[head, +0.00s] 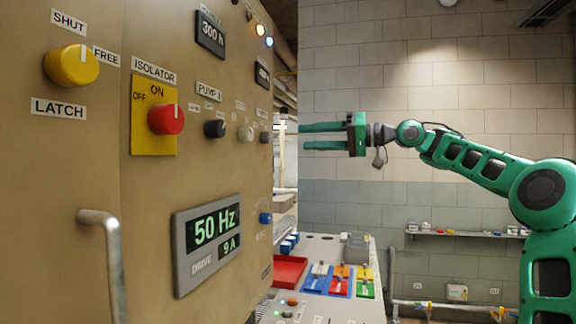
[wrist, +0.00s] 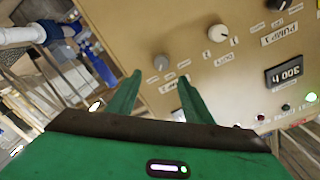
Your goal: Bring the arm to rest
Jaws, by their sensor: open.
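My green arm reaches in from the right in the head view, stretched out level toward the panel. My gripper (head: 305,137) points left at the right edge of the tan control panel (head: 190,70), its two fingers apart with nothing between them. In the wrist view my gripper (wrist: 160,80) is also open and empty, its fingertips in front of the panel's lower knobs. A grey knob (wrist: 161,62) shows just beyond the fingertips. I cannot tell whether the fingertips touch the panel.
The panel carries a yellow latch knob (head: 71,66), a red isolator knob (head: 166,119) and a drive display (head: 207,244). A metal handle (head: 103,250) sticks out at lower left. A bench (head: 345,308) with a red tray (head: 289,271) stands below my gripper. A shelf (head: 463,235) hangs on the wall.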

